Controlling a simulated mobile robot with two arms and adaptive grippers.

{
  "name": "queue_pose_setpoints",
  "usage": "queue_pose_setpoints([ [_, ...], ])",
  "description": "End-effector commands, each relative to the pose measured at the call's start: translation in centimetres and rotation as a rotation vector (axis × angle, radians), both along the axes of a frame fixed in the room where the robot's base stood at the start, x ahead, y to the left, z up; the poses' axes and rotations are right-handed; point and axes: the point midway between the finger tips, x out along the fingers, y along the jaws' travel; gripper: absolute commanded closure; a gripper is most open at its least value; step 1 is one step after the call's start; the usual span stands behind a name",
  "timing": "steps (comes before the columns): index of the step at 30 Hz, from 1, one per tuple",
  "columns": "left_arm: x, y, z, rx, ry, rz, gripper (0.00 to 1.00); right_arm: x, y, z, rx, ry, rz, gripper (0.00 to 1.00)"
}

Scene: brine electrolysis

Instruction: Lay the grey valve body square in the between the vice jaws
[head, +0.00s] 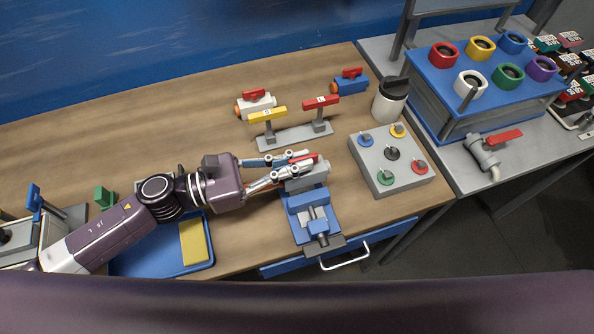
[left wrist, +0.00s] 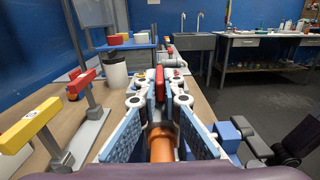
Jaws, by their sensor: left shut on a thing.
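My left gripper (head: 303,163) is shut on the grey valve body, whose red handle (head: 306,158) shows between the fingers. In the left wrist view, the gripper (left wrist: 159,100) has its pads either side of the valve's orange end (left wrist: 161,146), with the red handle (left wrist: 160,82) beyond. The blue vice (head: 298,203) stands near the table's front edge. The gripper and valve are at its back end, over or at the grey jaws. The fingers hide much of the valve, so I cannot tell whether it touches the jaws. My right gripper is not in view.
A grey button box (head: 365,161) stands right of the vice. Behind are a stand with yellow (head: 268,115) and red (head: 321,102) handles, a white valve (head: 255,106), a blue valve (head: 349,84) and a cup (head: 389,103). A blue tray (head: 150,262) lies left.

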Motion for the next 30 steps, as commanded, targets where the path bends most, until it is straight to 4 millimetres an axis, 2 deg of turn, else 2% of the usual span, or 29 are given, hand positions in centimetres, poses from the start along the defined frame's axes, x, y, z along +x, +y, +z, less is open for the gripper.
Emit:
queue_pose_setpoints([
  [10, 0.0, 0.0, -3.8, -0.003, 0.001, 0.0, 1.0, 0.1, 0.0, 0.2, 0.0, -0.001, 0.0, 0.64],
  [19, 0.0, 0.0, -4.2, -0.002, -0.002, -0.001, 1.0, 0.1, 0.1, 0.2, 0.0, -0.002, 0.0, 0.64],
  [25, 0.0, 0.0, -4.8, -0.002, -0.002, -0.001, 1.0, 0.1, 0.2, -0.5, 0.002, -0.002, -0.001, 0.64],
  [26, 0.0, 0.0, -4.8, -0.001, -0.001, -0.001, 0.93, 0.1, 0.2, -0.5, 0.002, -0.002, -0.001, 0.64],
  [30, 0.0, 0.0, -4.7, 0.0, 0.0, -0.001, 0.77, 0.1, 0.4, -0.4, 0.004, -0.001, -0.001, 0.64],
])
